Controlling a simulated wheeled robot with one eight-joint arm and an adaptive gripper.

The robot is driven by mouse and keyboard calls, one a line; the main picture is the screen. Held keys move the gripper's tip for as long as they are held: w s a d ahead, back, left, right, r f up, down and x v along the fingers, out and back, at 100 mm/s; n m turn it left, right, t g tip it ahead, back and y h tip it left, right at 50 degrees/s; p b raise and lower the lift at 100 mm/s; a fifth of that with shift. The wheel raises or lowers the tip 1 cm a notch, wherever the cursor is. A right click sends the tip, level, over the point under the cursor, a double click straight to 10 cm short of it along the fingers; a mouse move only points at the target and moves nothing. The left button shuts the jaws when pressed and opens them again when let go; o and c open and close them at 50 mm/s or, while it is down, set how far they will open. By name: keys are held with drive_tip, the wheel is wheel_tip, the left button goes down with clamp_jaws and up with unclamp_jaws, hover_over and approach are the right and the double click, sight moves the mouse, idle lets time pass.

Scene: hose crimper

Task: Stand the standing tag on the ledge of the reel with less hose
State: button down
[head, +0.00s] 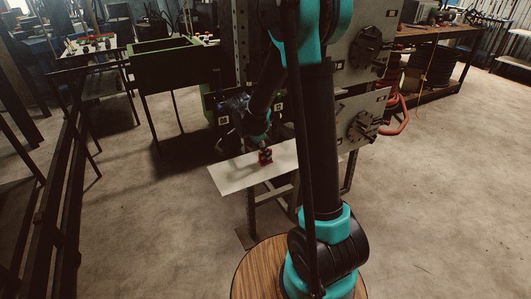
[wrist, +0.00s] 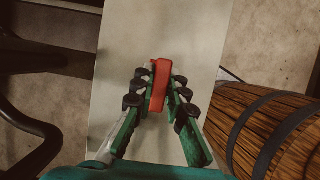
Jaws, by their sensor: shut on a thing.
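The standing tag appears as a red piece (wrist: 160,84), also visible in the head view (head: 265,155), at a pale narrow table. My gripper (wrist: 158,92) has its green fingers with dark pads closed on both sides of the red piece. In the head view my gripper (head: 258,144) is over the table, partly dark. I cannot tell whether the tag touches the tabletop. Two dark round units on grey plates stand at right, an upper one (head: 371,46) and a lower one (head: 363,126). I cannot tell whether these are the reels; no ledge or hose amount is clear.
The pale tabletop (head: 232,180) is otherwise bare. Orange-red hose (head: 401,124) hangs at right beside a workbench (head: 444,35). A green bin (head: 163,60) stands at back left, and dark railings run along the left. A wooden barrel-like body (wrist: 285,125) shows at right in the wrist view. Open floor lies at right.

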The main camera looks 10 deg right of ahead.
drive_tip(key=shift+f, duration=0.15)
drive_tip(key=c, duration=1.5)
unclamp_jaws()
drive_tip(key=shift+c, duration=0.2)
